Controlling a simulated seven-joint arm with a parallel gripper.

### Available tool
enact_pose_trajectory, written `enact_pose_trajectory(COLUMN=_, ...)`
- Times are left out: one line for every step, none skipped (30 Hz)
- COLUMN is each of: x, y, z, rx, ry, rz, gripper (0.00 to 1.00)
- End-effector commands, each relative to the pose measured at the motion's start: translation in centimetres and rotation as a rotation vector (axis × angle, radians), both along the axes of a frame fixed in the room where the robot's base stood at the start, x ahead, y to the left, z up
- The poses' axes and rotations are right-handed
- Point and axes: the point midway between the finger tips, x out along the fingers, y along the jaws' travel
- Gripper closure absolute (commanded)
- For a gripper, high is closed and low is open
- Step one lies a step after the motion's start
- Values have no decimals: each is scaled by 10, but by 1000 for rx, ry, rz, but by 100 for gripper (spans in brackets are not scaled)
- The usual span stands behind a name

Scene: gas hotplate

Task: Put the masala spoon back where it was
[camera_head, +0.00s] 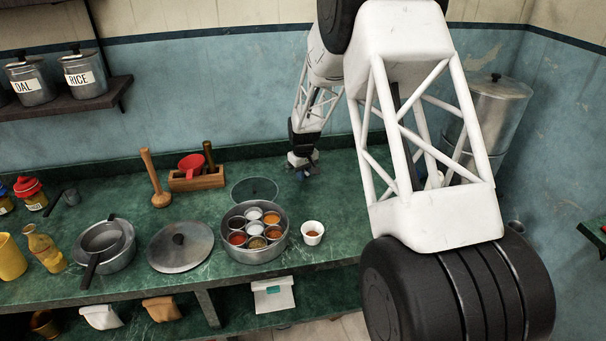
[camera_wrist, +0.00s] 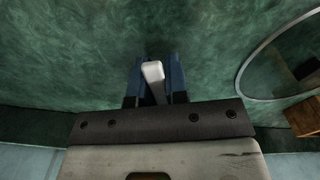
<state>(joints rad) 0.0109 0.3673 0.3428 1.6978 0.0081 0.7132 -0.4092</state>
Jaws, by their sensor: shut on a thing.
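My gripper (camera_head: 304,168) is low over the back of the green counter, right of the round clear lid. In the wrist view its two blue fingers (camera_wrist: 156,82) are shut on a narrow pale piece, which I take to be the masala spoon (camera_wrist: 153,71). Only its blunt pale end shows; the rest is hidden between the fingers. I cannot tell whether it touches the counter. The round spice tin (camera_head: 254,257) stands open in front, with several small bowls of coloured spices.
The clear lid (camera_head: 255,190) lies behind the tin; its metal rim shows in the wrist view (camera_wrist: 243,77). A wooden box (camera_head: 197,181) holds a red cup (camera_head: 191,162). A metal lid (camera_head: 180,255) and a pan (camera_head: 110,258) lie left. Bare counter surrounds my fingers.

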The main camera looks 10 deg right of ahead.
Motion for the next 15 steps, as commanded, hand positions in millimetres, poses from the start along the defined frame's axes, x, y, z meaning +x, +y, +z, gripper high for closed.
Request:
enact_pose_trajectory(x=0, y=0, z=-1, rx=0, ry=0, rz=0, gripper=100)
enact_pose_trajectory(x=0, y=0, z=-2, rx=0, ry=1, rz=0, gripper=100)
enact_pose_trajectory(x=0, y=0, z=-3, rx=0, ry=1, rz=0, gripper=100)
enact_pose_trajectory(x=0, y=0, z=-2, rx=0, ry=0, rz=0, gripper=81)
enact_pose_trajectory(x=0, y=0, z=-2, rx=0, ry=0, rz=0, gripper=77)
enact_pose_trajectory(x=0, y=0, z=-2, rx=0, ry=0, rz=0, gripper=71)
enact_pose_trajectory(x=0, y=0, z=-2, rx=0, ry=0, rz=0, gripper=66)
enact_pose_trajectory(x=0, y=0, z=-2, rx=0, ry=0, rz=0, gripper=61)
enact_pose_trajectory(x=0, y=0, z=-2, rx=0, ry=0, rz=0, gripper=60)
enact_pose_trajectory(x=0, y=0, z=-2, rx=0, ry=0, rz=0, gripper=60)
enact_pose_trajectory(x=0, y=0, z=-2, rx=0, ry=0, rz=0, gripper=60)
enact_pose_trajectory(x=0, y=0, z=-2, rx=0, ry=0, rz=0, gripper=60)
enact_pose_trajectory(x=0, y=0, z=-2, rx=0, ry=0, rz=0, gripper=60)
enact_pose_trajectory(x=0, y=0, z=-2, rx=0, ry=0, rz=0, gripper=60)
enact_pose_trajectory(x=0, y=0, z=-2, rx=0, ry=0, rz=0, gripper=60)
